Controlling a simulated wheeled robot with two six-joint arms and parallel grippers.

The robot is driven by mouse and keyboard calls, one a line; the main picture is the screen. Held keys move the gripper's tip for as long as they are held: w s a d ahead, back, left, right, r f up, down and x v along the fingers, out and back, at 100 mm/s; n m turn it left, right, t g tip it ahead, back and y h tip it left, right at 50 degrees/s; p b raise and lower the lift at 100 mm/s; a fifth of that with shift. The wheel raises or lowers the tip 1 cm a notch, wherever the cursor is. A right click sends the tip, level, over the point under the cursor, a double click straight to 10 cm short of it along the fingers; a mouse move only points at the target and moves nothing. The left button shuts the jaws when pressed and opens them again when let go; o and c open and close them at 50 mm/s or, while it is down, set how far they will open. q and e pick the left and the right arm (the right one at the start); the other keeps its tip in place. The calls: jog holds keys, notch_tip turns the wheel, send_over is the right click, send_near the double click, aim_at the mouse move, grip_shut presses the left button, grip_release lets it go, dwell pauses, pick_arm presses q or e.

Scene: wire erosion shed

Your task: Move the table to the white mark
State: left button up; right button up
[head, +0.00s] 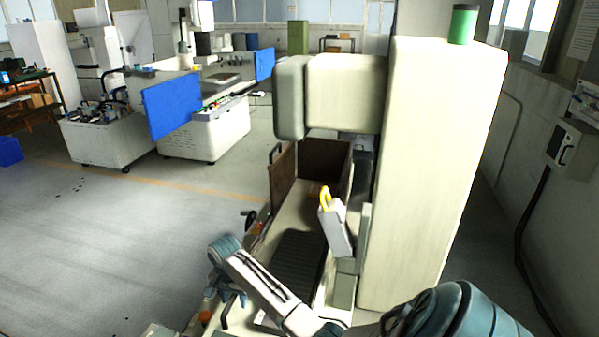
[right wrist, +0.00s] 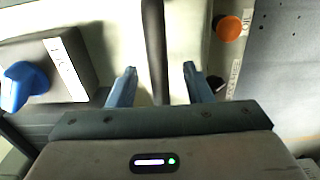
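The machine's table (head: 318,217) is a pale bed in front of the tall cream column, with a dark ribbed plate (head: 299,262) on it. I cannot make out a white mark for certain. My right gripper (head: 228,296) is low at the near left of the machine, fingers pointing down. In the right wrist view, the right gripper (right wrist: 158,86) is open, its two blue fingers apart. A dark rod (right wrist: 154,45), seemingly a lever, lies between the fingers with gaps on both sides; I cannot tell its depth. My left gripper is not in view.
An orange button (head: 205,318) is close beside the gripper; it also shows in the right wrist view (right wrist: 230,28). A blue knob (right wrist: 22,85) is at left there. A dark handwheel (head: 249,219) stands farther along the machine. Open floor (head: 90,250) lies left.

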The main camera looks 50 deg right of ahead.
jog(key=o, duration=0.7)
jog(key=shift+a, duration=0.1)
jog(key=shift+r, duration=4)
